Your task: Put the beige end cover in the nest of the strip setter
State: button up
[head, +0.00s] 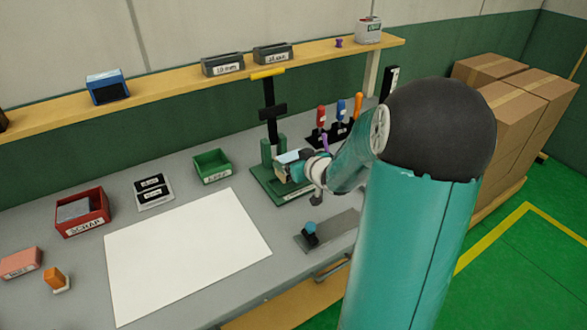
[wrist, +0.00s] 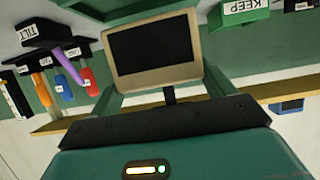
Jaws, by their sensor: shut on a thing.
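In the head view the beige end cover (head: 283,171) shows small at the tip of my gripper (head: 294,169). My gripper is shut on it at the green strip setter (head: 262,181), in front of its dark column. Its nest is hidden behind my gripper and the cover, so I cannot tell whether the cover touches it.
A green tray (head: 212,167) stands left of the setter, and a red scrap bin (head: 82,212) further left. Upright tools (head: 340,108) stand behind to the right. A grey plate with a blue knob (head: 310,229) lies in front. A white sheet (head: 185,250) covers clear bench.

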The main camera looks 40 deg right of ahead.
jog(key=shift+w+d+f, duration=0.1)
jog(key=shift+w+f, duration=0.1)
jog(key=shift+f, duration=1.6)
jog(key=shift+f, duration=0.15)
jog(key=o, duration=1)
jog(key=shift+c, duration=0.2)
jog(key=shift+s+r, duration=0.3)
jog(key=d+v, duration=0.1)
jog(key=v, duration=1)
jog(key=s+a+r+m+g+h, duration=0.15)
jog(key=a+r+g+h, duration=0.25)
jog(key=a+r, duration=0.5)
jog(key=s+a+n+g+y, duration=0.1)
jog(key=s+a+g+y, duration=0.1)
jog(key=s+a, duration=0.4)
jog(key=s+a+r+n+g+y, duration=0.1)
jog(key=s+a+g+y, duration=0.1)
jog(key=s+a, duration=0.5)
jog(key=a, duration=0.4)
jog(key=shift+a+r+y, duration=0.25)
jog(key=shift+r+y, duration=0.05)
jog(key=shift+y, duration=0.1)
